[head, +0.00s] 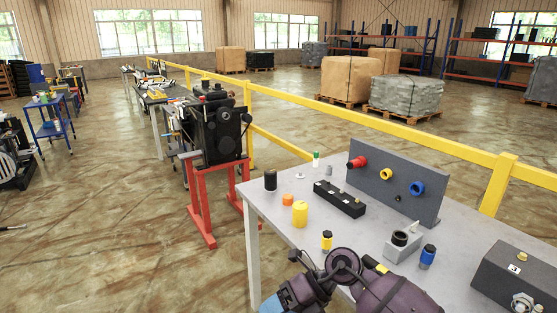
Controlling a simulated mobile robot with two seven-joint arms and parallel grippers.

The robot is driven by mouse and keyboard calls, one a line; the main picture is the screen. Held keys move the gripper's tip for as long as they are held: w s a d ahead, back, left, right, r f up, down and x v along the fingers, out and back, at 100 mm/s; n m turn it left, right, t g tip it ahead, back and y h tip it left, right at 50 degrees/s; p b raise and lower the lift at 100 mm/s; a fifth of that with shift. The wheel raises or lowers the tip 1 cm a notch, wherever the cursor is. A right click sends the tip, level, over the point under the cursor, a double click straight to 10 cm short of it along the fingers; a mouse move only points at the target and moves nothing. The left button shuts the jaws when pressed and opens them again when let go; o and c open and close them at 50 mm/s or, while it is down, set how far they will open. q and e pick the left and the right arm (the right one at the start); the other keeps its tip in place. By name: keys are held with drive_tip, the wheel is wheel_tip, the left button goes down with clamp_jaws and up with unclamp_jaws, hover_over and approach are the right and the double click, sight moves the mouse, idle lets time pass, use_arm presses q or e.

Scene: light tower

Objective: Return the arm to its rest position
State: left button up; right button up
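One of my arms, apparently the right (385,290), shows folded at the bottom centre, dark purple with a round joint. It is in front of the near edge of the grey table (265,215). Dark jointed parts and a blue part are at its left end. I cannot make out fingertips there, nor whether anything is held. My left arm and gripper do not clearly show. A thin dark piece with a light tip at the left picture edge is too small to identify.
On the table are a grey panel (400,188) with red, yellow and blue rings, a black block (340,198), a yellow cylinder (300,213), a small yellow-black cylinder (327,241), a blue cylinder (428,256) and a grey box (510,277). A yellow rail (400,137) runs behind.

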drive_tip(key=s+d+f+m+t, duration=0.1)
drive_tip(key=d+m+t, duration=0.6)
drive_tip(key=m+t, duration=0.55)
drive_tip(key=s+d+f+m+t, duration=0.1)
drive_tip(key=d+m+t, duration=0.7)
drive_tip(key=m, duration=0.7)
drive_tip(key=s+d+f+m+g+h, duration=0.5)
drive_tip(key=s+d+f+m+h, duration=0.6)
drive_tip(key=s+d+f+m, duration=0.1)
wheel_tip(320, 180, down, 3)
drive_tip(key=s+m, duration=0.1)
drive_tip(key=s, duration=0.1)
drive_tip(key=shift+s+d+g, duration=0.3)
drive_tip(key=shift+s+g, duration=0.05)
